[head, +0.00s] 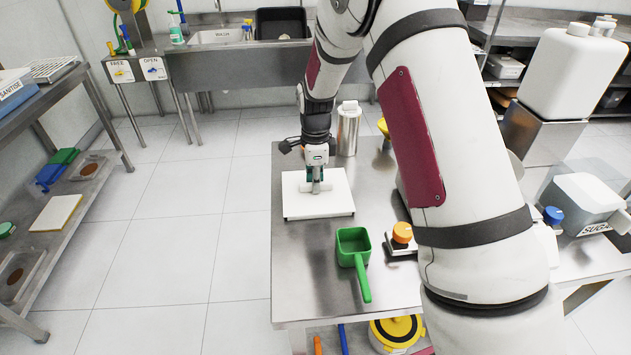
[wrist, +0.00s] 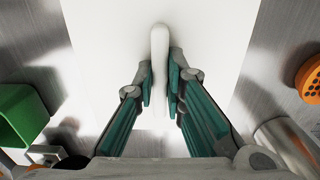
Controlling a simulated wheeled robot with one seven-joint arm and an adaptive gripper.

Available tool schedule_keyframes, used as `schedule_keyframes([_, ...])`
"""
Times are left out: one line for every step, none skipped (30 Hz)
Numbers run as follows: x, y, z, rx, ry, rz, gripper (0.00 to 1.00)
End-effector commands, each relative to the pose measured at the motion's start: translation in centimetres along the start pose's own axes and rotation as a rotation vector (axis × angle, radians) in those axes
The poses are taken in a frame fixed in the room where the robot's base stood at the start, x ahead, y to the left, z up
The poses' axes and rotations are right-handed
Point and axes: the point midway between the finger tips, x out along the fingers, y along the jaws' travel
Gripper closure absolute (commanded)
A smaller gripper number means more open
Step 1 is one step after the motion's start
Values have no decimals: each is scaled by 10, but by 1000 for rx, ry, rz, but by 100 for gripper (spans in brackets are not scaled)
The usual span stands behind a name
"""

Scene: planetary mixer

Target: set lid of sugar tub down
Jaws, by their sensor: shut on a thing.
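The lid (head: 330,205) is a flat white square plate with a raised bar handle (wrist: 160,45) across its middle. It lies level at the left part of the steel table; whether it touches the top or hangs just above it I cannot tell. My gripper (head: 317,184) points straight down over the lid's middle. In the wrist view its two fingers (wrist: 160,88) are shut on the handle, one on each side. The sugar tub (head: 583,197), whitish with a partly visible "SUGA" label, stands at the right, partly cut off by the frame.
On the steel table (head: 310,280), a green scoop (head: 353,245) lies in front of the lid. An orange-topped item (head: 402,233) stands right of the scoop. A steel canister (head: 348,130) stands just behind the lid. The table's front left is bare.

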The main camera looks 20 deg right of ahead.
Motion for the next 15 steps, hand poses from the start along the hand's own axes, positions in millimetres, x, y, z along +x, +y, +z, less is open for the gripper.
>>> schedule_keyframes([2,0,0,0,0,1,100])
schedule_keyframes([2,0,0,0,0,1,82])
schedule_keyframes([2,0,0,0,0,1,73])
schedule_keyframes([2,0,0,0,0,1,69])
schedule_keyframes([1,0,0,0,0,1,69])
schedule_keyframes([1,0,0,0,0,1,69])
schedule_keyframes([1,0,0,0,0,1,69])
schedule_keyframes([1,0,0,0,0,1,69])
schedule_keyframes([1,0,0,0,0,1,69])
schedule_keyframes([1,0,0,0,0,1,69])
schedule_keyframes([1,0,0,0,0,1,69])
schedule_keyframes([1,0,0,0,0,0,69])
schedule_keyframes([0,0,0,0,0,0,69])
schedule_keyframes([-1,0,0,0,0,0,69])
schedule_keyframes([-3,0,0,0,0,-1,69])
